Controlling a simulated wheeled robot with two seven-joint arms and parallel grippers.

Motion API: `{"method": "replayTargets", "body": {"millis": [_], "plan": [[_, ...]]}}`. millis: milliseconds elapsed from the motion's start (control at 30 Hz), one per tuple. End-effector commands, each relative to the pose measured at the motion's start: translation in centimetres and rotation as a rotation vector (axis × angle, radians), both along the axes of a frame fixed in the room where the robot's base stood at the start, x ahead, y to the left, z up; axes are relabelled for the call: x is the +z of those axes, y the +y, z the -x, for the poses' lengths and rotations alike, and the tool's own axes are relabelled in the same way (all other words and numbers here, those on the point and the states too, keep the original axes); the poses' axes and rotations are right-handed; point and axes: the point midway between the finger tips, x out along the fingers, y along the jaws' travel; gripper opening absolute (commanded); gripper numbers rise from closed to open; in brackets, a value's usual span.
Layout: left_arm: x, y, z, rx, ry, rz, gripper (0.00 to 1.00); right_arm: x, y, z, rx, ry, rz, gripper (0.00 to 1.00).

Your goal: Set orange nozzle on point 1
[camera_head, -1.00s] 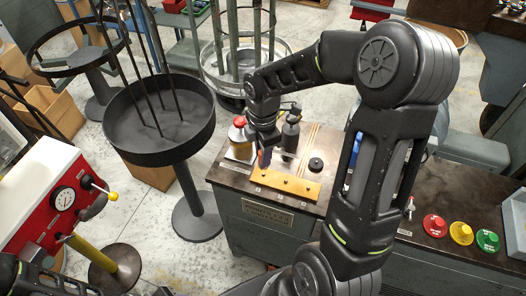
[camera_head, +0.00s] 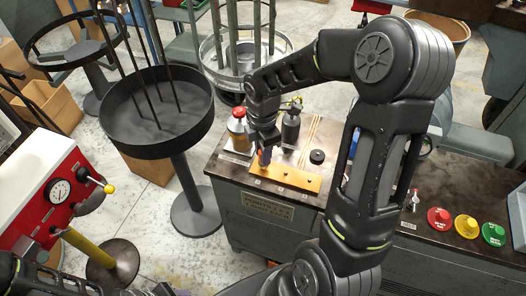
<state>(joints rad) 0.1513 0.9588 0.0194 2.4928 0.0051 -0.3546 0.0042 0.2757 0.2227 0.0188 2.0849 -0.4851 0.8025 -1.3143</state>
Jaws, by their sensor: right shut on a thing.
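My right gripper (camera_head: 264,152) is over the left end of the yellow-orange plate (camera_head: 291,180), on the dark bench top. It is shut on a small piece showing blue and a little orange, taken as the orange nozzle; the fingers hide most of it. The piece is at or just above the plate's left end; I cannot tell whether it touches. Several dark spots mark the plate, and small labels lie along the bench front edge below it. My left gripper (camera_head: 155,290) is only partly visible at the bottom edge; its jaws are unclear.
A red-capped bottle (camera_head: 238,132) and a dark bottle (camera_head: 291,128) stand behind the plate. A black round cap (camera_head: 317,157) lies to its right. A round black tray stand (camera_head: 158,118) is left of the bench.

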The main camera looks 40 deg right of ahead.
Motion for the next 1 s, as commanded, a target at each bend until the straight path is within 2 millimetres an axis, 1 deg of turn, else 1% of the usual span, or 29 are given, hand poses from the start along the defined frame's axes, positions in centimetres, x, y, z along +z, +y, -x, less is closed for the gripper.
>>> {"method": "replayTargets", "body": {"millis": [567, 1000], "plan": [[0.04, 0.0, 0.0, 0.0, 0.0, 0.0, 0.36, 0.01, 0.02, -0.02, 0.0, -0.001, 0.0, 0.0], [-0.32, 0.01, 0.0, 0.0, 0.0, 0.0, 0.36, -0.47, 0.01, -0.02, 0.0, -0.001, 0.0, 0.0]]}}
